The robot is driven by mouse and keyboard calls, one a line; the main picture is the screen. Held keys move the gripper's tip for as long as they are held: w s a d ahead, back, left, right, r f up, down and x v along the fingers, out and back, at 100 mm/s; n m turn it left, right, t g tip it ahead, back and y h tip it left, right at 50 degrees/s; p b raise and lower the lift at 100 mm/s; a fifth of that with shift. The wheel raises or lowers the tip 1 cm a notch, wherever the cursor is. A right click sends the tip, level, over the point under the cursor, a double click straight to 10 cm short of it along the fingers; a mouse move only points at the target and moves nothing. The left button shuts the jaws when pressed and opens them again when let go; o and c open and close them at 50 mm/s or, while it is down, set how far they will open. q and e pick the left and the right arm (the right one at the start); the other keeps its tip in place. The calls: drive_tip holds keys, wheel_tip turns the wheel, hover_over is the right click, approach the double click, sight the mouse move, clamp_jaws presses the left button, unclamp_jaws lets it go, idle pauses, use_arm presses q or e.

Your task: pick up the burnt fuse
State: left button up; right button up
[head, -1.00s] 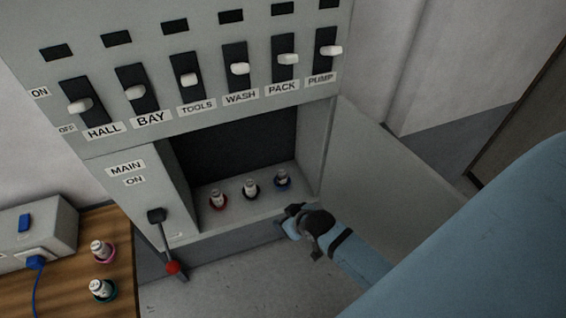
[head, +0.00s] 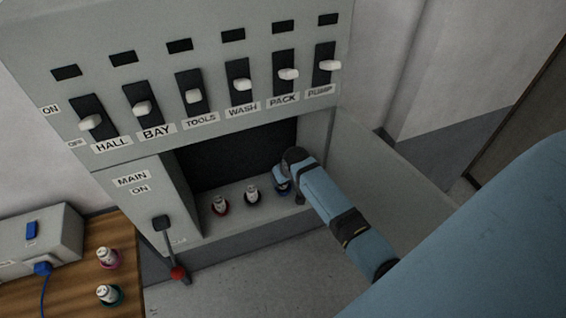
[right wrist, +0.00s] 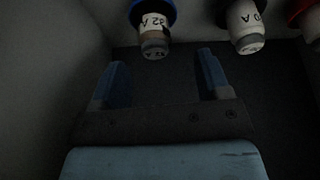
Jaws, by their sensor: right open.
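Three white fuses stand in a row in the open recess of the panel: one in a red ring (head: 220,205), one in a black ring (head: 252,195), one in a blue ring (head: 282,187). In the right wrist view the blue-ringed fuse (right wrist: 152,28) reads "32 A" and has a dark brownish band, like scorching. The black-ringed fuse (right wrist: 245,25) looks clean there; the red-ringed one is cut off at the edge. My right gripper (right wrist: 161,60) is open, its fingers either side of the blue-ringed fuse's line, just short of it. My left gripper is not in view.
Breaker switches (head: 193,96) line the panel above the recess. A main lever (head: 169,250) with a red knob hangs at its left. An open door (head: 390,170) stands right of my arm. Two more fuses, ringed pink (head: 108,258) and teal (head: 109,294), stand on the wooden bench.

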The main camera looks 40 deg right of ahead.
drive_tip(key=shift+d+p+x, duration=0.15)
drive_tip(key=shift+p+x, duration=0.1)
drive_tip(key=shift+x, duration=1.45)
drive_tip(key=shift+d+p+x, duration=0.2)
drive_tip(key=shift+p+x, duration=0.05)
drive_tip(key=shift+x, duration=1.4)
drive_tip(key=c, duration=1)
